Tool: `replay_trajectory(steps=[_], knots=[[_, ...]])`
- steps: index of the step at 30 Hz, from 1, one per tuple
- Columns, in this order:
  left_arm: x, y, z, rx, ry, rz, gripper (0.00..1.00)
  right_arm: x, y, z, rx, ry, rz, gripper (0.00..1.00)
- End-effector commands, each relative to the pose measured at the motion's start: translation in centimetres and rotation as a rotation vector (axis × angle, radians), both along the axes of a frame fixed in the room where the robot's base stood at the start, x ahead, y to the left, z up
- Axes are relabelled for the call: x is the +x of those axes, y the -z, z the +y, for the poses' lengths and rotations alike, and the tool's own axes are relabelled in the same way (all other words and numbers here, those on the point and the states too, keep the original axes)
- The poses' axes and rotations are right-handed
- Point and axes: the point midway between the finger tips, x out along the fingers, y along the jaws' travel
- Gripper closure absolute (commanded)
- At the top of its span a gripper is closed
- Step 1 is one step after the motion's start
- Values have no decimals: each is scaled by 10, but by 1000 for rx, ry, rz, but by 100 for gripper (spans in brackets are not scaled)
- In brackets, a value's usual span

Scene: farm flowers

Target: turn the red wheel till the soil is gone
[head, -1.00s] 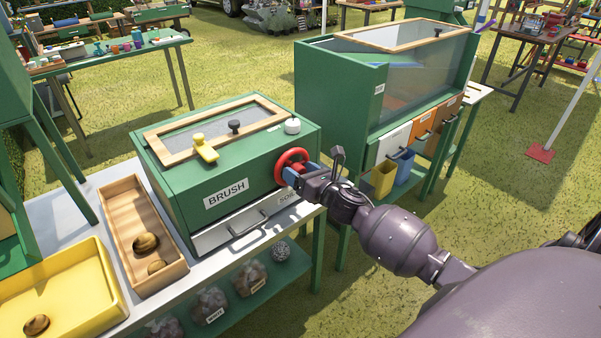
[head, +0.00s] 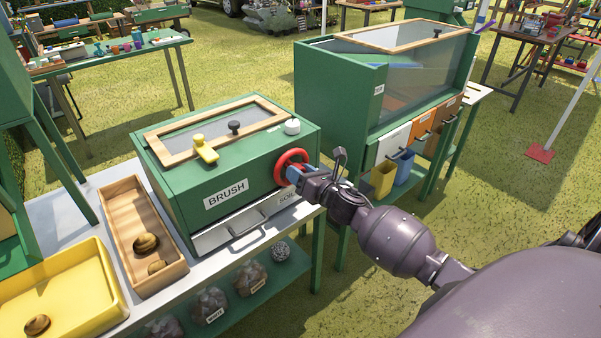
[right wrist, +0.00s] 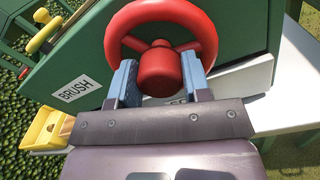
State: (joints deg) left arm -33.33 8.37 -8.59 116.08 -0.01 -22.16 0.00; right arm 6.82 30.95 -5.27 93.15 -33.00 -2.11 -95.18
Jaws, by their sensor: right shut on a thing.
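The red wheel (head: 291,160) is on the front of the green box labelled BRUSH (head: 222,170), at its right end. In the right wrist view the wheel (right wrist: 160,20) fills the upper middle, with its red hub between my finger pads. My right gripper (head: 293,174) is shut on the wheel; it also shows in the right wrist view (right wrist: 160,88). The box's lid window (head: 205,155) is wood-framed, and what lies behind its grey pane is too dim to tell. No soil can be made out. My left gripper is not in view.
A white drawer (head: 240,232) sits under the wheel. A wooden tray (head: 118,205) and a yellow tray (head: 105,265), holding brown bulb-like things, stand left on the table. A larger green box (head: 340,85) with yellow and blue bins stands at the right.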

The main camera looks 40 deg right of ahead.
Motion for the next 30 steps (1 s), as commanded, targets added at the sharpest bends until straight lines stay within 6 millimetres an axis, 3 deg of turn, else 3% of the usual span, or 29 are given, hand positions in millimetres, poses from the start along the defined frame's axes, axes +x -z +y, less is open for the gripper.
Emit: replay_trajectory(steps=[30], knots=[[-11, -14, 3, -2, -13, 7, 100, 0, 0, -1, 935, -1, 71, 80]])
